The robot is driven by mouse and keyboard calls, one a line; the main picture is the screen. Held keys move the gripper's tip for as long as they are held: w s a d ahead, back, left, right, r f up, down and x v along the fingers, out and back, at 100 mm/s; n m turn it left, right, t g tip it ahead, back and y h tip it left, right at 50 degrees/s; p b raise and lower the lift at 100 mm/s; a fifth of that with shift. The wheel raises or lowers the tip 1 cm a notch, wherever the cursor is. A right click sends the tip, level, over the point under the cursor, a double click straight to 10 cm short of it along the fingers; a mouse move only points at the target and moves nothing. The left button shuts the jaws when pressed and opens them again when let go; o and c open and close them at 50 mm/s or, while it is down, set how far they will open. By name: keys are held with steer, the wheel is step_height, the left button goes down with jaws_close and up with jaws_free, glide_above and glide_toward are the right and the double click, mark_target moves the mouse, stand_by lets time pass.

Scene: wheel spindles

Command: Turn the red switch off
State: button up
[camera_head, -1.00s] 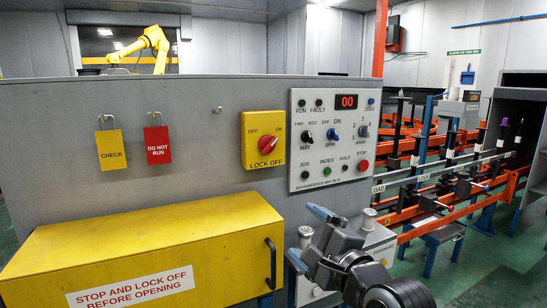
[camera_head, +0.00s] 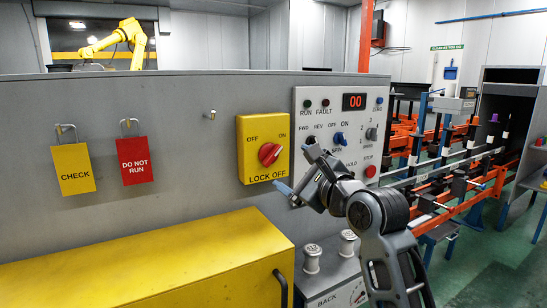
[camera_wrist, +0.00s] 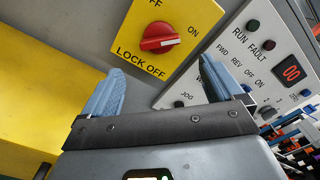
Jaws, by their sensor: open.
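The red switch (camera_head: 269,153) is a round rotary knob on a yellow plate (camera_head: 250,185) marked OFF, ON and LOCK OFF, fixed to the grey panel. Its handle is tilted, with its pale mark towards ON. In the wrist view the red switch (camera_wrist: 163,38) lies beyond my fingers, a little above the middle between them. My gripper (camera_head: 297,172) is open and empty, to the right of and slightly below the knob, apart from it. Its two blue fingers also frame the view in the wrist view (camera_wrist: 162,84).
A white control panel (camera_head: 302,170) with knobs and buttons is right beside the plate, partly hidden by my arm. A yellow tag (camera_head: 74,175) and a red tag (camera_head: 135,165) hang at left. A yellow box (camera_head: 150,262) juts out below.

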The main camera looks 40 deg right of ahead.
mark_target(275, 157)
steer(key=x, duration=0.7)
steer(key=shift+w+d+p, duration=0.1)
steer(key=shift+w+p, duration=0.05)
steer(key=shift+p, duration=0.25)
steer(key=shift+c, duration=0.2)
steer(key=c, duration=1)
